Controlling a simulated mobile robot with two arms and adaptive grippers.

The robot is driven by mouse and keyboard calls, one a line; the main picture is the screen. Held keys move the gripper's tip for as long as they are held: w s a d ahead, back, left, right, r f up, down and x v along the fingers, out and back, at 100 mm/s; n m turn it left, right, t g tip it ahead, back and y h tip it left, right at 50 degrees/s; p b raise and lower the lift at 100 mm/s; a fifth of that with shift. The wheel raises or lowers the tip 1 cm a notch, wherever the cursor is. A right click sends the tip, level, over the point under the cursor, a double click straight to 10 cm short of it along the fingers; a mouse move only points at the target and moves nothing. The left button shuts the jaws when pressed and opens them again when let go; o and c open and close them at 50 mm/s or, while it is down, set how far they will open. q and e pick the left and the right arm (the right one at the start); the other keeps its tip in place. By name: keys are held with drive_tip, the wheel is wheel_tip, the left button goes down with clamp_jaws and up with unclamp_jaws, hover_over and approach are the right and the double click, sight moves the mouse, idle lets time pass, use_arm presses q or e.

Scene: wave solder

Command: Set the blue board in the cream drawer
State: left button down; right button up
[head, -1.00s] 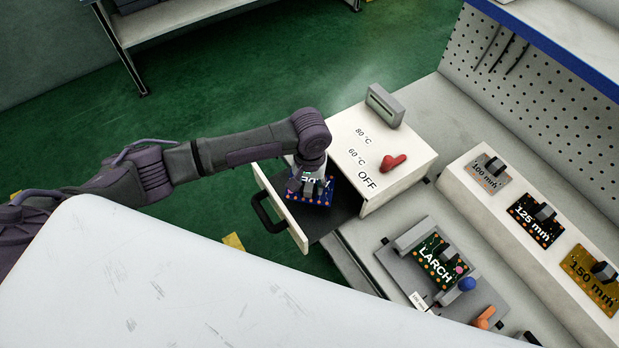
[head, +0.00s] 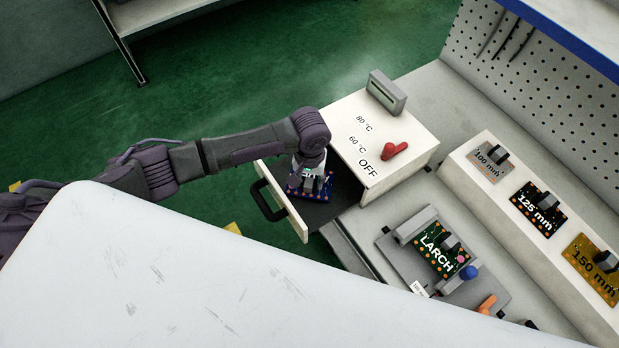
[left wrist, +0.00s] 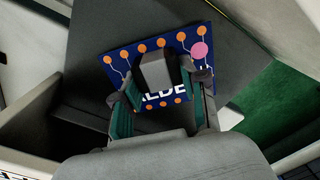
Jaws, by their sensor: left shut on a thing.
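The blue board (head: 322,190) with orange dots is over the dark floor of the open cream drawer (head: 297,226). In the left wrist view the blue board (left wrist: 129,55) shows white letters partly hidden by the fingers, a pink dot and a grey block (left wrist: 157,70) on top. My left gripper (head: 309,180) reaches down into the drawer from above, its fingers shut on the grey block; they also show in the left wrist view (left wrist: 160,92). I cannot tell whether the board touches the drawer floor. My right gripper is not in view.
The cream box (head: 385,150) has a red knob (head: 394,151) near OFF. A green LARCH board (head: 437,250) sits in a grey fixture on the bench. Several boards marked in mm stand on a ledge (head: 480,190) at right. A large white surface (head: 170,270) fills the lower left.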

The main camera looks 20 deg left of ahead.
sight(310, 179)
use_arm(q)
drive_tip(key=shift+f, duration=0.45)
drive_tip(key=c, duration=0.5)
unclamp_jaws()
drive_tip(key=shift+c, duration=0.2)
wheel_tip(310, 179, up, 12)
idle(0.3)
